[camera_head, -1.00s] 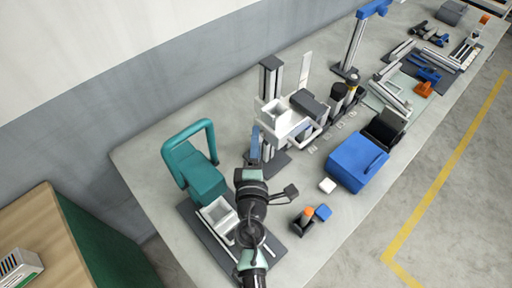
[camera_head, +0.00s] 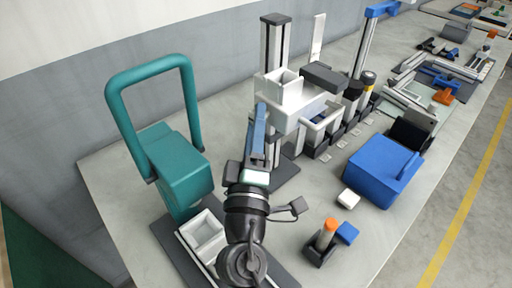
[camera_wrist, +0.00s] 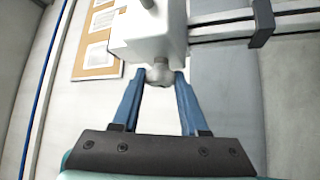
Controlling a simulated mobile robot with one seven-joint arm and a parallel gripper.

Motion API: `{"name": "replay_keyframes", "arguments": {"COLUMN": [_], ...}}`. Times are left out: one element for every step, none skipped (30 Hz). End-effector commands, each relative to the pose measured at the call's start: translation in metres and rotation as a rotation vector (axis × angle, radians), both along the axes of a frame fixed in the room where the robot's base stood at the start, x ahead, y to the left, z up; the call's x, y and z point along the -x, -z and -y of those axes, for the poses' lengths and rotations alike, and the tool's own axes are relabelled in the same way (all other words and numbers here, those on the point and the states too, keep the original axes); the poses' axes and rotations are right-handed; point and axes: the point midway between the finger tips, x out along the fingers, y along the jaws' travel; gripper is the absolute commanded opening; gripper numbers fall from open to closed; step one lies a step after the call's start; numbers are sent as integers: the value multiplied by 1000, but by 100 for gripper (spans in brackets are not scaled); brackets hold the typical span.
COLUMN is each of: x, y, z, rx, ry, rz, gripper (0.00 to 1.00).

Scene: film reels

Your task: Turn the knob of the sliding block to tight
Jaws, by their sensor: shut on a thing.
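The white sliding block (camera_head: 285,98) sits on a grey upright column (camera_head: 275,45) in the head view. In the wrist view the block (camera_wrist: 148,38) fills the upper middle. Its small pale round knob (camera_wrist: 160,74) sticks out toward my gripper (camera_wrist: 160,80). The two blue fingers stand on either side of the knob, with their tips shut on it. In the head view my gripper (camera_head: 260,112) reaches up to the near side of the block, and the knob is hidden there. I cannot read any tight or loose mark.
A teal machine with a looped handle (camera_head: 178,170) stands left of my arm.

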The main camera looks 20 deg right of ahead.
Motion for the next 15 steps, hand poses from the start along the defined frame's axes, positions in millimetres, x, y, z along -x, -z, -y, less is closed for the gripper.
{"name": "replay_keyframes", "arguments": {"x": [-1, -1, -1, -1, -1, -1, -1, -1, -1, -1, -1, -1, -1, -1, -1], "y": [10, 10, 10, 10, 9, 9, 9, 9, 8, 7, 7, 6, 6, 6, 5], "z": [-2, -2, -1, -1, -1, -1, -1, -1, -1, -1, -1, -1, -1, -1, -1], "rx": [-6, -9, -16, -21, -24, -29, -33, -36, -40, -42, -46, -49, -51, -53, -55], "ry": [-3, -3, -2, -3, -3, -3, -2, -1, -1, -2, -2, -1, -1, -1, -1], "rz": [23, 34, 49, 60, 71, 84, 93, 101, 112, 119, 126, 133, 139, 143, 149], "gripper": [0, 0, 0, 0, 0, 0, 0, 0, 0, 0, 0, 0, 0, 0, 0]}}
